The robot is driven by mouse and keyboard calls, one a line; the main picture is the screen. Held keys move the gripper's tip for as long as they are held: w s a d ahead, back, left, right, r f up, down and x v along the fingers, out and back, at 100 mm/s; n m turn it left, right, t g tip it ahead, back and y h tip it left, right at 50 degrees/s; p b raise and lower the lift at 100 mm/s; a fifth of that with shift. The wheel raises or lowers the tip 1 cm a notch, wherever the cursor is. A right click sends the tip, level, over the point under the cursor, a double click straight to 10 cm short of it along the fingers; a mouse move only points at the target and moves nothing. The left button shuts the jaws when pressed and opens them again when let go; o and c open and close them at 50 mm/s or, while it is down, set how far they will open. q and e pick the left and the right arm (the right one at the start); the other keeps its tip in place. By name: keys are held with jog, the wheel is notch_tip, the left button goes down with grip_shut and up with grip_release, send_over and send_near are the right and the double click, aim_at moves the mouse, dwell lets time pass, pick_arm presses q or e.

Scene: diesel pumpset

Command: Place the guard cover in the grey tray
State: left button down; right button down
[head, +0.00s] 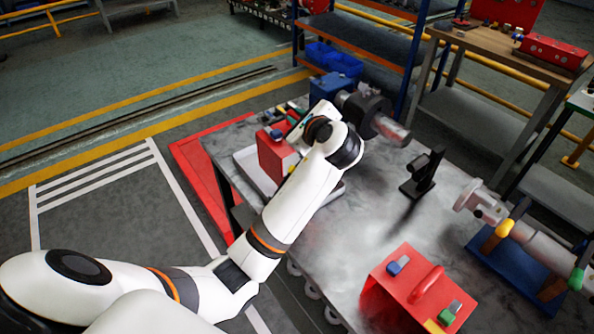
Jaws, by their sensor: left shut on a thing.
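A red guard cover (273,158) with a blue piece on it is at the grey tray (246,163), on the far left part of the metal table. My left arm reaches across the table from the left, and its gripper (298,128) is shut on the cover. The wrist hides part of the grip and of the cover. I cannot tell whether the cover touches the tray floor. The tray is partly behind my forearm. My right gripper is not in view.
A similar red box-shaped part (412,286) with a handle stands at the table's front. A black stand (422,174), a dark motor-like part (366,114) and a pale pump-like part on a blue base (512,262) stand around the table. The table's middle (370,215) is clear.

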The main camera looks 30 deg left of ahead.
pick_arm(q)
notch_tip(320, 180, down, 5)
jog(key=shift+r, duration=0.1)
notch_tip(320, 180, down, 4)
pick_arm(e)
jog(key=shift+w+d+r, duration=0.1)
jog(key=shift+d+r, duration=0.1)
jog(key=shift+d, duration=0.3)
pick_arm(q)
jog(key=c, duration=1.8)
grip_release()
jog(key=shift+d+f, duration=0.1)
jog(key=shift+f, duration=0.15)
jog(key=o, duration=0.4)
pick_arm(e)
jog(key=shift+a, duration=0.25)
pick_arm(q)
jog(key=shift+o, duration=0.2)
jog(key=shift+r, duration=0.1)
jog(key=v, duration=1.2)
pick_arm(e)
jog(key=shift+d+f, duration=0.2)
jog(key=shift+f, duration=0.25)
